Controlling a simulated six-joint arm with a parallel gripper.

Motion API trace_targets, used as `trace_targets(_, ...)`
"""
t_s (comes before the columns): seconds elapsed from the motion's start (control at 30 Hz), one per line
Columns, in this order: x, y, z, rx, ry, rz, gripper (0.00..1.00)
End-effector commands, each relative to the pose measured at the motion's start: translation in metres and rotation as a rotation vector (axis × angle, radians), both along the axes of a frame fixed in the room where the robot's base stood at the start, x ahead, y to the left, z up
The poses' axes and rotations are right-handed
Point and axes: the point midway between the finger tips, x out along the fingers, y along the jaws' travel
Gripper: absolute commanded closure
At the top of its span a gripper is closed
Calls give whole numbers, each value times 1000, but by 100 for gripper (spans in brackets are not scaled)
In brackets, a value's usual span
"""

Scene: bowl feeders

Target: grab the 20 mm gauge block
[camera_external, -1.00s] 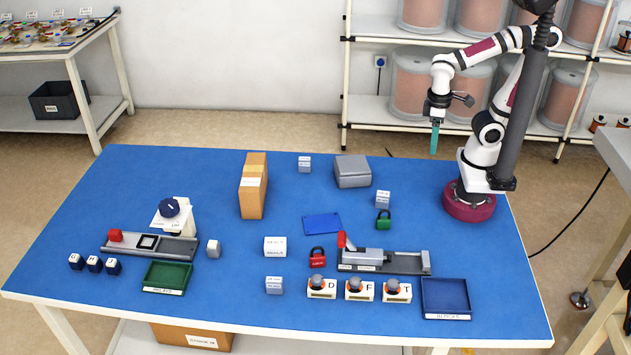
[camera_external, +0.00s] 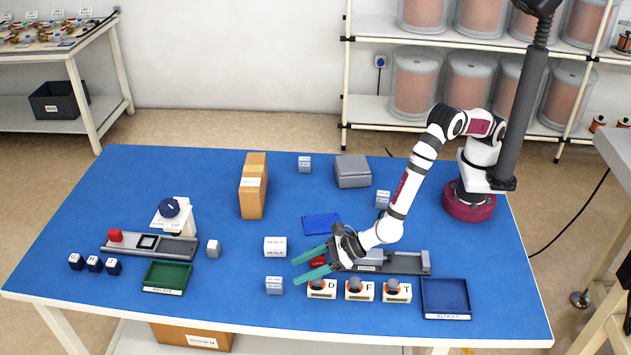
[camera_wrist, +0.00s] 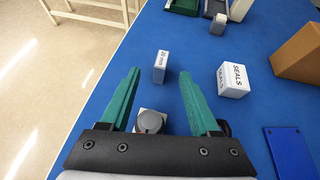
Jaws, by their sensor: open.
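The 20 mm gauge block (camera_external: 274,285) is a small pale block standing on the blue table, left of the D button box. In the wrist view the block (camera_wrist: 160,67) shows its "20 mm" label, upright between the two fingertips in the picture and a little beyond them. My gripper (camera_external: 296,271) is open and empty, with its green fingers pointing left toward the block. It also shows in the wrist view (camera_wrist: 159,80). No contact with the block is visible.
The SEALS box (camera_external: 275,247) stands just behind the block. The D button box (camera_external: 322,290) lies under my fingers at right. A green tray (camera_external: 166,277) is farther left. Similar pale blocks (camera_external: 304,164) (camera_external: 382,198) stand at the back. Table between block and green tray is clear.

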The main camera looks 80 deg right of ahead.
Motion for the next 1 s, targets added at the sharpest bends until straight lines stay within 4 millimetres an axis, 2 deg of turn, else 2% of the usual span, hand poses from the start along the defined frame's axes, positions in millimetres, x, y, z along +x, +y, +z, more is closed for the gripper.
trace_targets(0.33, 48, 6, -27, 2, 0, -5, 37)
trace_targets(0.6, 54, 8, -30, 1, 2, -4, 37)
trace_targets(0.93, 53, 7, -29, 1, 2, -4, 97)
trace_targets(1.0, 53, 7, -29, 1, 2, -4, 100)
